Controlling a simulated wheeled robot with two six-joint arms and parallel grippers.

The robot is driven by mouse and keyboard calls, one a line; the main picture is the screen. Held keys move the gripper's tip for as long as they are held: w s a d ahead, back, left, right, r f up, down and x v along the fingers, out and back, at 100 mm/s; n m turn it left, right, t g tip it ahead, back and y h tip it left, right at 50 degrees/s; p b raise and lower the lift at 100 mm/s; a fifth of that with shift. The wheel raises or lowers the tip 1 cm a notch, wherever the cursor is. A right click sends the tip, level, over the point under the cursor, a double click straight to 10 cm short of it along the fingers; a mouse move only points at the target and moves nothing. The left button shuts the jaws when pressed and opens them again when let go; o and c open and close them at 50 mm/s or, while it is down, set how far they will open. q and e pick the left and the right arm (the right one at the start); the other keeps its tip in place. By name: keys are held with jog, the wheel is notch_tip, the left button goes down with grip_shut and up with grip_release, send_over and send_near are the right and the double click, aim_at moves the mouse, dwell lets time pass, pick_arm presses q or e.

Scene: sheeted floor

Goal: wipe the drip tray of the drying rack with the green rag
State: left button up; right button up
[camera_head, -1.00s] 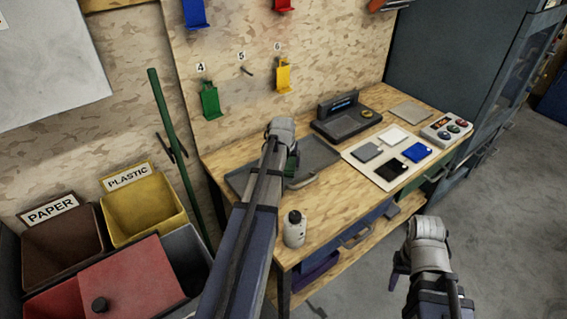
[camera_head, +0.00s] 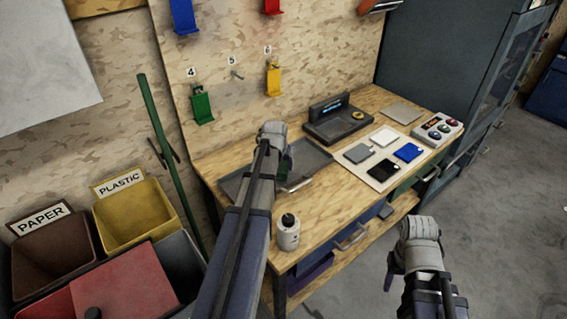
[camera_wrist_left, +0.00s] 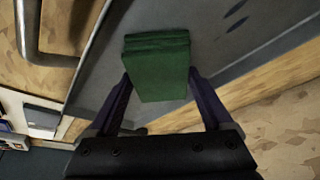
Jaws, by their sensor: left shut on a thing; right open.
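The grey drip tray (camera_head: 314,157) lies on the wooden bench near the pegboard wall, partly hidden by my left arm. My left gripper (camera_head: 284,164) is over it. In the left wrist view my left gripper (camera_wrist_left: 160,80) is shut on the folded green rag (camera_wrist_left: 157,62), held over the grey tray (camera_wrist_left: 215,50). I cannot tell whether the rag touches the tray. Dark blue spots (camera_wrist_left: 236,20) show on the tray beyond the rag. A metal bar (camera_wrist_left: 35,35) shows at upper left there. My right gripper (camera_head: 393,277) is open and empty, in front of the bench.
A dark scale-like device (camera_head: 337,121), a board with coloured squares (camera_head: 378,174) and a button box (camera_head: 438,130) are to the right. Bins (camera_head: 135,215) stand at left. A green pole (camera_head: 168,160) leans on the wall.

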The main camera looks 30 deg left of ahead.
pick_arm(q)
jog(key=shift+s+a, duration=0.2)
jog(key=shift+s, duration=0.35)
jog(key=shift+s+a+r, duration=0.1)
jog(key=shift+s+a, duration=0.2)
jog(key=shift+s, duration=0.4)
jog(key=shift+s+a, duration=0.3)
jog(key=shift+s, duration=0.35)
jog(key=shift+s+a, duration=0.25)
jog(key=shift+s, duration=0.5)
jog(key=shift+s+a, duration=0.25)
jog(key=shift+s, duration=0.45)
jog(key=shift+w, duration=0.1)
